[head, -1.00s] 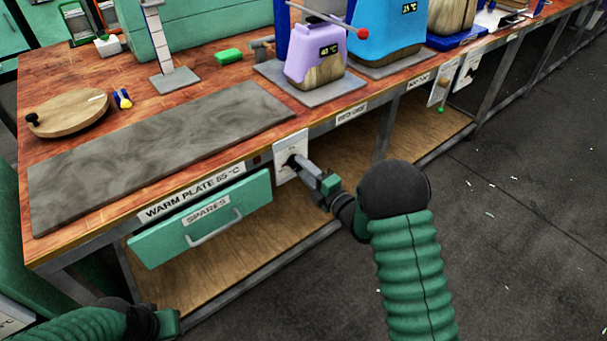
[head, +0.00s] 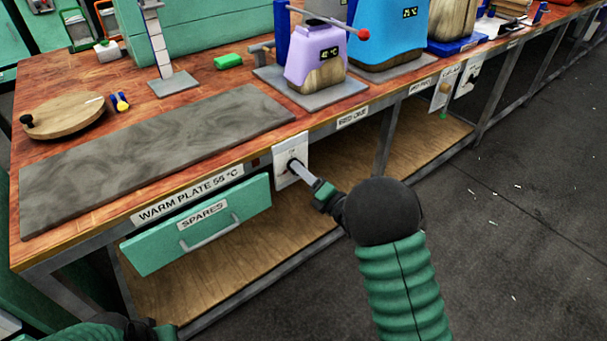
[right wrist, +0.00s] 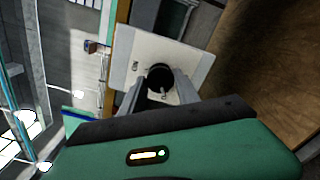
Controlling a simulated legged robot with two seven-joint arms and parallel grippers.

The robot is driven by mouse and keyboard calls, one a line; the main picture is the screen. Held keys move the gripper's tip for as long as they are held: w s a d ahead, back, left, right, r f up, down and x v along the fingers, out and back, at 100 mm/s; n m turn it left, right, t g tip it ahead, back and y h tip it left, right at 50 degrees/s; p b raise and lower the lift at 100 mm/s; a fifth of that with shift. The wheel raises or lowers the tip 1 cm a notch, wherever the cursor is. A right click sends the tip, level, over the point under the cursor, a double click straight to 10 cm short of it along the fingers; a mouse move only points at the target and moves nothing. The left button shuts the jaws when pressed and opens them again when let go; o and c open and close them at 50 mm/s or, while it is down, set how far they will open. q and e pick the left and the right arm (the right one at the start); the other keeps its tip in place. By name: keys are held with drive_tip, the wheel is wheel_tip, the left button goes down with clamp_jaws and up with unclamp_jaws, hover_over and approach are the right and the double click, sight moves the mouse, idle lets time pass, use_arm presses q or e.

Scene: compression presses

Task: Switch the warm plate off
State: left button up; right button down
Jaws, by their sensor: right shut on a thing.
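The warm plate (head: 150,150) is a grey slab on the wooden bench, with a "WARM PLATE 55 °C" label (head: 188,194) on the bench's front edge. A white switch panel (head: 284,179) is fixed below that edge, right of the label. My right gripper (head: 296,166) reaches the panel and is shut on its dark round knob. In the right wrist view the knob (right wrist: 160,78) sits between the two fingers, on the white panel (right wrist: 135,50). The knob's exact setting is hard to read. My left gripper (head: 165,331) is at the bottom left edge, mostly cut off.
A green "SPARES" drawer (head: 240,205) is just left of the panel. A purple press (head: 315,60) and a blue press (head: 385,45) stand on the bench. A round wooden board (head: 62,115) lies at the left. The floor at right is open.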

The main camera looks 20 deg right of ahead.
drive_tip(key=shift+s+f, duration=0.1)
drive_tip(key=shift+f, duration=0.3)
drive_tip(key=c, duration=1)
unclamp_jaws()
drive_tip(key=shift+o, duration=0.5)
drive_tip(key=shift+r, duration=0.2)
drive_tip(key=p+v, duration=0.3)
drive_tip(key=v, duration=1.3)
drive_tip(key=shift+s+d, duration=0.2)
drive_tip(key=shift+s, duration=0.1)
